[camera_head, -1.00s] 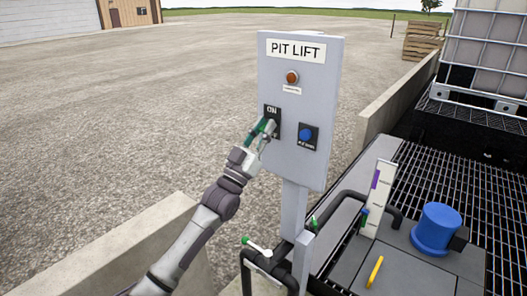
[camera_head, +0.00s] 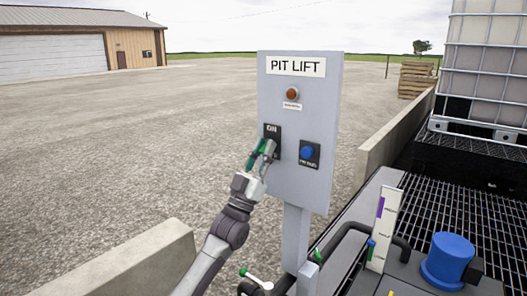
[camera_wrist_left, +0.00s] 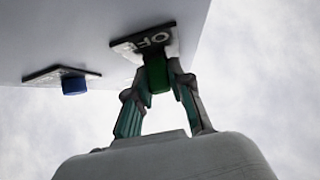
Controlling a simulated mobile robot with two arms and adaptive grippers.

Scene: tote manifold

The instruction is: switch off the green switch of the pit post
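The grey pit post panel (camera_head: 299,110), labelled PIT LIFT, stands upright in the head view. My right gripper is in neither view.
A low concrete wall (camera_head: 125,265) is at lower left. Right of the post are a white gauge board (camera_head: 386,222), a blue cylinder (camera_head: 447,260) and dark grating.

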